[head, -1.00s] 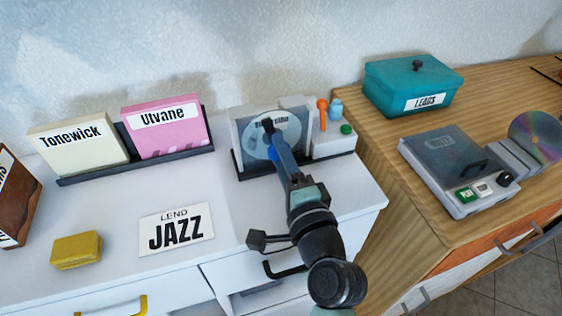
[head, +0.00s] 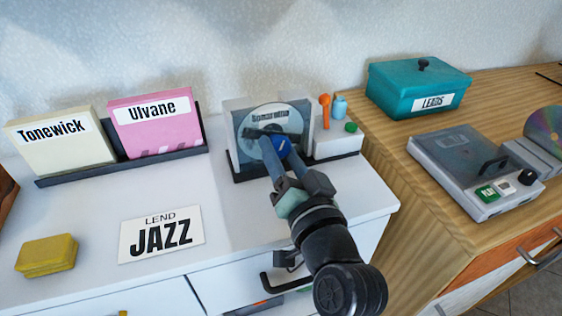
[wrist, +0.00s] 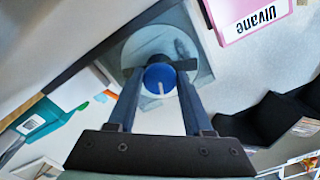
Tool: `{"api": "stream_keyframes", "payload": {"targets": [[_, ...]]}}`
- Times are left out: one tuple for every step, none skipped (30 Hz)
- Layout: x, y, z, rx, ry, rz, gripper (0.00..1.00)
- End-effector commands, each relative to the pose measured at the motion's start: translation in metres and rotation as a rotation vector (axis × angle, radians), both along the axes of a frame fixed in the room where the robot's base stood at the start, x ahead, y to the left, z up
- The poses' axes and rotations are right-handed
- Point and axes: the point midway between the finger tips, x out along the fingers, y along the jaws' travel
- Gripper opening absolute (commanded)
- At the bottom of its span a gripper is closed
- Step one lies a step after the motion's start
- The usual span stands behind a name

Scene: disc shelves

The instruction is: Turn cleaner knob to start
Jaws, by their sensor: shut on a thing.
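The disc cleaner (head: 241,107) stands upright on the white counter, with a silver disc (head: 290,118) on its front face. A round blue knob (head: 284,149) sits at the front of the disc; in the wrist view the blue knob (wrist: 159,85) shows a white pointer line directed toward the gripper's base. My gripper (head: 274,141) is at the cleaner's front, its fingers shut on the knob. In the wrist view one finger lies on each side of the knob. The cleaner's lower front is partly hidden by my gripper.
Beside the cleaner are an orange-topped tool (head: 324,108), a light-blue bottle (head: 340,105) and a green button (head: 351,127). A rack with labelled sleeves (head: 150,120) is at left. A JAZZ card (head: 162,234) and yellow block (head: 46,256) lie in front. A player (head: 465,165) is at right.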

Motion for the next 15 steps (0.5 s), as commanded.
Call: {"api": "stream_keyframes", "payload": {"targets": [[0.0001, -0.0004, -0.0041, -0.038, -0.011, 0.0, 0.0], [0.0001, -0.0003, -0.0042, -0.063, -0.019, 0.0, 0.0], [0.0, -0.0002, -0.0043, -0.094, -0.028, 0.0, 0.0], [0.0, -0.0003, -0.0043, -0.115, -0.035, 0.0, 0.0], [0.0, -0.0004, -0.0041, -0.138, -0.042, 0.0, 0.0], [0.0001, -0.0005, -0.0037, -0.165, -0.052, 0.0, 0.0], [0.0001, -0.0006, -0.0035, -0.184, -0.058, 0.0, 0.0], [0.0001, -0.0005, -0.0034, -0.202, -0.064, 0.0, 0.0], [0.0001, -0.0006, -0.0033, -0.224, -0.071, 0.0, 0.0], [0.0001, -0.0005, -0.0034, -0.24, -0.076, 0.0, 0.0], [0.0001, -0.0005, -0.0034, -0.255, -0.08, 0.0, 0.0], [0.0001, -0.0005, -0.0034, -0.273, -0.085, 0.001, 0.0], [0.0001, -0.0006, -0.0033, -0.285, -0.089, 0.001, 0.0], [0.0001, -0.0007, -0.0032, -0.296, -0.093, 0.001, 0.0], [0.0001, -0.0007, -0.003, -0.31, -0.097, 0.001, 0.0]]}}
